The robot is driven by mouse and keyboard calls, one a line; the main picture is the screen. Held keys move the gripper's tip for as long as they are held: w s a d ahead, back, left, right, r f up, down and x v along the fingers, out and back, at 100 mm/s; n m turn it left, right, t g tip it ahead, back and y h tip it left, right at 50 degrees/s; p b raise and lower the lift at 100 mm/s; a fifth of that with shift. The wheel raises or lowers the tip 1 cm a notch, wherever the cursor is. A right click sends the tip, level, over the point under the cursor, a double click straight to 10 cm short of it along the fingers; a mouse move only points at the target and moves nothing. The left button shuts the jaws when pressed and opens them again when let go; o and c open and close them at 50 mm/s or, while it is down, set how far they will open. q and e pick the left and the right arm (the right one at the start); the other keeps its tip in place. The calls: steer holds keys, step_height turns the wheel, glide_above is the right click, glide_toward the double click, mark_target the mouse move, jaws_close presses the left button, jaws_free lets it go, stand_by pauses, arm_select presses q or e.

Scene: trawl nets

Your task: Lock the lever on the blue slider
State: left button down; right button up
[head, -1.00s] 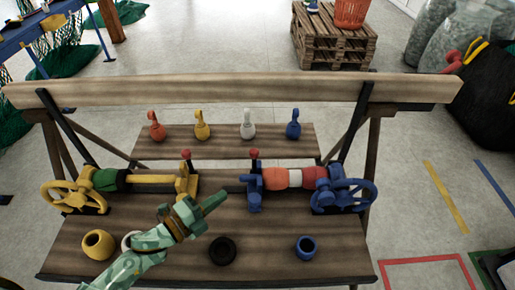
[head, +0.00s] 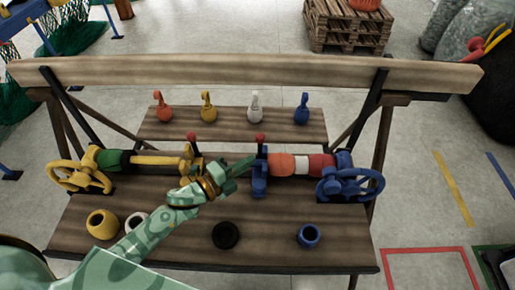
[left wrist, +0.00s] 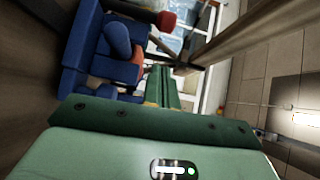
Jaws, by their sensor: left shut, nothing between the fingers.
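The blue slider (head: 259,183) sits on the rail at the middle of the bench, at the left end of an orange and white roll. Its lever, with a red knob (head: 260,137), stands up from its top. In the left wrist view the blue slider (left wrist: 75,62) is at upper left, with the red knob (left wrist: 165,20) to its right. My left gripper (head: 247,163) is shut and empty, its green tips just left of the slider, below the knob. In the left wrist view its fingers (left wrist: 162,82) point toward the lever; I cannot tell whether they touch it. My right gripper is out of view.
A yellow slider (head: 188,160) with its own red-knobbed lever stands at left. A blue handwheel (head: 350,184) is at right, a yellow handwheel (head: 78,176) at far left. Rings line the front board and several coloured hooked weights the rear one. A wooden beam (head: 240,70) spans behind.

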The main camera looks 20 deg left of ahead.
mark_target(260, 148)
arm_select(q)
steer(key=x, duration=0.5)
steer(key=shift+w+a, duration=0.15)
steer(key=shift+w, duration=0.25)
steer(key=shift+w+a+b, duration=0.3)
steer(key=shift+w+a, duration=0.1)
steer(key=shift+a, duration=0.05)
